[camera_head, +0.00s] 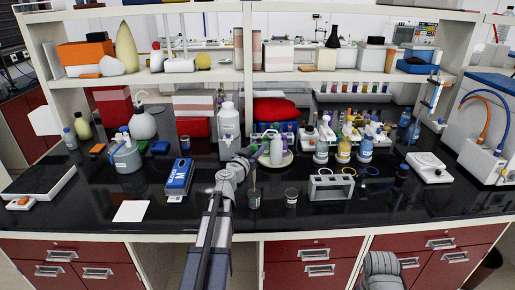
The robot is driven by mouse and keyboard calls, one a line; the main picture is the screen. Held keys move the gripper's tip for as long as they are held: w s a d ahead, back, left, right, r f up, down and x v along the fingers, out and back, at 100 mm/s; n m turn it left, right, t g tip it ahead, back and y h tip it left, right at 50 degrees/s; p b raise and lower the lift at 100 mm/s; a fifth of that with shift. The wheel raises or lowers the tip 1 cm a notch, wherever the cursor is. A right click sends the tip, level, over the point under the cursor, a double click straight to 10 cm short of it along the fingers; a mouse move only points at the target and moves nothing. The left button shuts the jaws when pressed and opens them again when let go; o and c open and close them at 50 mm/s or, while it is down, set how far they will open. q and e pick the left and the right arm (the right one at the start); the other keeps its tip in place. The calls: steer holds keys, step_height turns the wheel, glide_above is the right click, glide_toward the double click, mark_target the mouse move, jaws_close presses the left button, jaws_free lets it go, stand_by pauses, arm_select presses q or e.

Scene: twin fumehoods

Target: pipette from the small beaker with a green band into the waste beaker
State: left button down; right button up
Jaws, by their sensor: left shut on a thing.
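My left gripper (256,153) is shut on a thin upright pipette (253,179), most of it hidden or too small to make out. The pipette's lower end is over or in a small beaker with a greenish band (254,199) on the black bench; I cannot tell whether the tip is inside. A second small beaker (291,198) with a dark band stands apart to its right. I cannot tell for sure which one is the waste beaker. My right gripper is out of view; only part of that arm shows at the bottom right.
A grey tube rack (331,187) stands right of the beakers. A blue box (179,177) and a white sheet (131,211) lie to the left. Several bottles (321,150) stand behind. The front bench strip is mostly clear.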

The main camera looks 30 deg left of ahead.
arm_select(q)
steer(key=shift+f, duration=0.1)
stand_by(0.5)
step_height(320, 180, down, 6)
steer(key=b, duration=0.6)
stand_by(0.3)
steer(key=c, duration=1.2)
jaws_free()
steer(key=shift+c, duration=1.3)
